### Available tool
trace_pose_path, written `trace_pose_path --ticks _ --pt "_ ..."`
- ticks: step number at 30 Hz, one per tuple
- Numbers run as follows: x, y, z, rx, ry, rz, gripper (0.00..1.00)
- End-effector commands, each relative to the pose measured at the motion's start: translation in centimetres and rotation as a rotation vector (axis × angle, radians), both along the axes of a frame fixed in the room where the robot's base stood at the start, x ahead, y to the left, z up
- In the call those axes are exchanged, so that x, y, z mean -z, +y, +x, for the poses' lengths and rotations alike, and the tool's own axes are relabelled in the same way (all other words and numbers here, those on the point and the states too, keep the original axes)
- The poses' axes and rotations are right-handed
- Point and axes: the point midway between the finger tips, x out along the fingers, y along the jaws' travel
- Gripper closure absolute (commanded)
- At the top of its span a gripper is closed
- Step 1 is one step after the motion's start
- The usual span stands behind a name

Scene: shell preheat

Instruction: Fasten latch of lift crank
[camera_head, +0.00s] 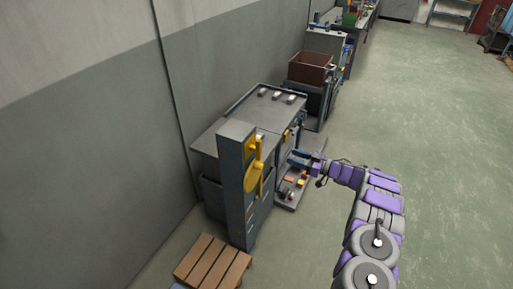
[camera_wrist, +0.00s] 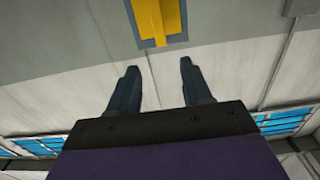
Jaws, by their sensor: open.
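The yellow lift crank (camera_head: 254,178) is on the upper part of a tall grey column (camera_head: 235,190) in the head view. I cannot make out its latch for certain. In the wrist view a yellow bar in a dark frame (camera_wrist: 160,20) lies beyond my open fingertips; I cannot tell whether it is part of the crank. My gripper (camera_wrist: 160,66) has its two dark fingers spread, with nothing between them. In the head view my gripper (camera_head: 299,158) is right of the column and crank, apart from them, near the side of the grey workstation.
A grey workstation (camera_head: 222,137) adjoins the column. A low shelf with small coloured items (camera_head: 290,190) is at its right side. A wooden pallet (camera_head: 213,263) lies in front. A brown bin (camera_head: 311,68) stands farther back. The green floor at right is clear.

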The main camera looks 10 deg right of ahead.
Motion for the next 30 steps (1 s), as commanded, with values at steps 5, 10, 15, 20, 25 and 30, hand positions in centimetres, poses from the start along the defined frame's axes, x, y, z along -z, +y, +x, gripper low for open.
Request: trace_pose_path --ticks 5,10,15,20,25,30 --pt "-0.1 2.6 1.5 -0.003 -0.002 -0.005 0.51" --pt "-0.2 5.9 3.5 -0.005 -0.004 -0.01 0.51" --pt "-0.1 8.5 5.5 -0.003 -0.005 -0.011 0.51" --pt "0.0 10.6 7.3 -0.003 -0.004 -0.007 0.51" --pt "-0.2 12.4 8.9 0.001 -0.007 -0.006 0.51" --pt "-0.2 13.8 9.7 0.0 -0.004 -0.006 0.51"
